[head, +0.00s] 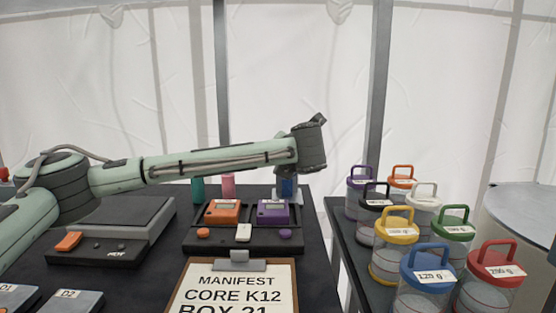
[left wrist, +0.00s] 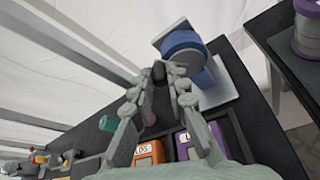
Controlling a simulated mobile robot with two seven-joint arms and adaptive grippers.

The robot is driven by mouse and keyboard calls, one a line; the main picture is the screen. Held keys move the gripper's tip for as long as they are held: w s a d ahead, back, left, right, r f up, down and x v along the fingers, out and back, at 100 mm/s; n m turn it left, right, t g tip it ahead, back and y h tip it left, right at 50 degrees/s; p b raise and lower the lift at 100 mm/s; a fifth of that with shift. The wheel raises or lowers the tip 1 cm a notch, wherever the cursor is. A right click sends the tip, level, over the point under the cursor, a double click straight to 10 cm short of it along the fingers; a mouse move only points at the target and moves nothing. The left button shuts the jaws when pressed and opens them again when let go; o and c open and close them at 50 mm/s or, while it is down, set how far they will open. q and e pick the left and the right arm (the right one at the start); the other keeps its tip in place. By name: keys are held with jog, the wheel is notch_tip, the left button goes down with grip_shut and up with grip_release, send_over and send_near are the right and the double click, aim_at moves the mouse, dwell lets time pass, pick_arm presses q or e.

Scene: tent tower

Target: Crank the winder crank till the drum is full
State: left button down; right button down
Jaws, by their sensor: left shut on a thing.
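The winder has a blue drum (left wrist: 182,44) in a pale grey frame (left wrist: 213,88), seen in the left wrist view. In the head view only a bit of the blue drum (head: 287,187) shows below my left wrist. The winder crank's dark handle (left wrist: 158,70) stands between the fingertips of my left gripper (left wrist: 158,84), which is shut on it beside the drum. In the head view my wrist hides the fingers and the crank. How full the drum is, I cannot tell. My right gripper is in neither view.
A tray with an orange box (head: 222,211) and a purple box (head: 272,211) lies before the winder. A green cylinder (head: 197,189) and a pink one (head: 228,185) stand beside it. A clipboard (head: 232,290) lies in front. Lidded jars (head: 429,270) crowd the right table.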

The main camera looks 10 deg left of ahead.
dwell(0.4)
pick_arm(q)
jog(key=c, duration=1.5)
grip_release()
jog(key=v, duration=1.2)
jog(key=shift+d, duration=0.1)
